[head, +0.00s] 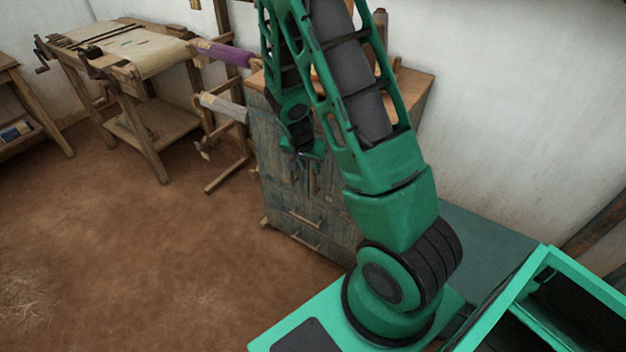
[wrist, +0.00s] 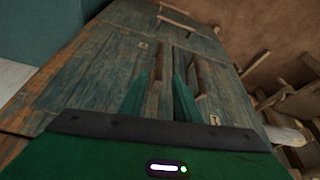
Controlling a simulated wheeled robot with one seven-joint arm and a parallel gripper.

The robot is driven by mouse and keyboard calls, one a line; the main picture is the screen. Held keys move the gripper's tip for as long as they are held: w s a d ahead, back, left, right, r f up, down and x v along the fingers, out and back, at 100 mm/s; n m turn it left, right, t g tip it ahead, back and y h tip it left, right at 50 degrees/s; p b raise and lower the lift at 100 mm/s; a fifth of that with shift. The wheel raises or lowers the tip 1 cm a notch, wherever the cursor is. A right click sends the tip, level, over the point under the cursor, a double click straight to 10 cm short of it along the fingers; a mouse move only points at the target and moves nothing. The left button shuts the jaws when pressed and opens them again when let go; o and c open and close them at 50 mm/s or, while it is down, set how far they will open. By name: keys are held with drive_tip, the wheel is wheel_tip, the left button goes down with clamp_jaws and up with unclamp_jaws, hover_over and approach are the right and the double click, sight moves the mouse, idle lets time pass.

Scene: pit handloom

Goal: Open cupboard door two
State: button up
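The cupboard (head: 275,165) is weathered grey-blue wood, with doors above and drawers below, partly hidden by my arm in the head view. My gripper (head: 308,158) is in front of its doors there. In the wrist view the cupboard front appears with its drawers at the top. Two upright door handles show: one (wrist: 158,65) lies between the green fingers of my gripper (wrist: 160,90), the other (wrist: 201,80) lies to their right. The fingers are apart; I cannot tell if they touch the handle. The doors look shut. Small door labels are too blurred to read.
A rack with a purple roll (head: 222,52) and a pale roll (head: 222,107) stands close left of the cupboard. A loom-like wooden bench (head: 150,60) is further left. The earth floor (head: 140,250) before the cupboard is clear. A white wall (head: 520,110) stands behind.

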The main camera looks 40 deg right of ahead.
hover_over(314, 193)
drive_tip(key=f, duration=0.9)
drive_tip(key=shift+w+d+f, duration=0.2)
drive_tip(key=shift+w+d, duration=0.05)
drive_tip(key=shift+w, duration=0.1)
clamp_jaws()
